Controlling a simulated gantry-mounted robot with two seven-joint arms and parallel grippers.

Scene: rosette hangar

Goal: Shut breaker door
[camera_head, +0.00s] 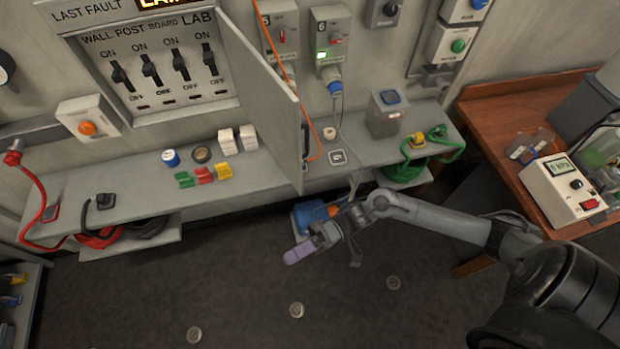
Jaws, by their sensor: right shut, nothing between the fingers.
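The breaker door (262,85) is a grey panel. It stands open, swung out from the right side of the breaker box, its lower corner hanging over the shelf. The open breaker box (165,117) shows a row of black switches labelled WALL, POST, BOARD and LAB. My right gripper (297,253) is in front of the shelf edge, below the door's lower corner and apart from it. Its purple fingers are shut and empty, pointing left. My left gripper is not in view.
The grey shelf (140,186) below the box holds small boxes, rolls of tape and coloured blocks. An orange cable (278,62) hangs just right of the door. A wooden desk (490,118) stands at right. The dark floor in front is mostly clear.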

